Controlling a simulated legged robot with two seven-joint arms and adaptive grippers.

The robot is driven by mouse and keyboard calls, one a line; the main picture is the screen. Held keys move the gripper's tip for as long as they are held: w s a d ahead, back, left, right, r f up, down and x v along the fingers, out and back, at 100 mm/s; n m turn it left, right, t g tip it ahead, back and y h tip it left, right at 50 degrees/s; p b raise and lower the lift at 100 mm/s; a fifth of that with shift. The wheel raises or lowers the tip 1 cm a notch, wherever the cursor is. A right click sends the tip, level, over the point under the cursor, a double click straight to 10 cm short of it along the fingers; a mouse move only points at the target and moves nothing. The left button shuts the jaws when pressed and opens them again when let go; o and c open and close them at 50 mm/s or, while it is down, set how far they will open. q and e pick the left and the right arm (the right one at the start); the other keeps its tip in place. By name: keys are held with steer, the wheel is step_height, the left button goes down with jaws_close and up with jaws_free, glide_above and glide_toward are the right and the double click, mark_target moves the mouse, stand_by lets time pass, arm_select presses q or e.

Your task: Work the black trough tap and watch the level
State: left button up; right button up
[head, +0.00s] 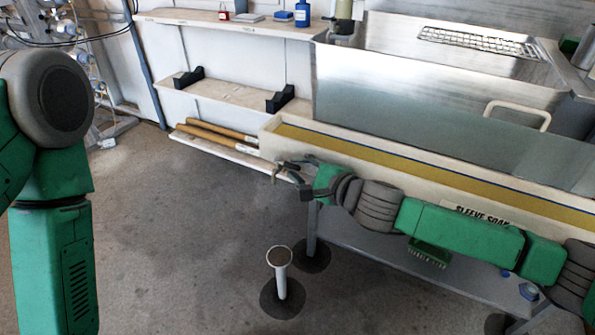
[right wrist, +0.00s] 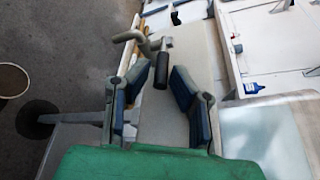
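The cream trough (head: 430,190), labelled "SLEEVE SOAK", holds yellowish liquid with a blue line along its inner wall. At its left end, the grey tap pipe (head: 277,173) shows in the head view. In the right wrist view, the bent pipe (right wrist: 130,38) carries a black tap handle (right wrist: 162,75). My right gripper (head: 296,178) is at this end of the trough. In the right wrist view its blue-padded fingers (right wrist: 150,82) are apart, with the handle between or just beyond their tips; contact cannot be told. My left arm is at the left; its gripper is out of view.
A white standpipe (head: 281,270) rises from the floor below the tap. A steel sink (head: 420,90) stands behind the trough. Shelves (head: 240,95) hold a blue bottle (head: 302,13), black brackets and wooden poles (head: 215,130). The floor at the centre left is clear.

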jaws_close()
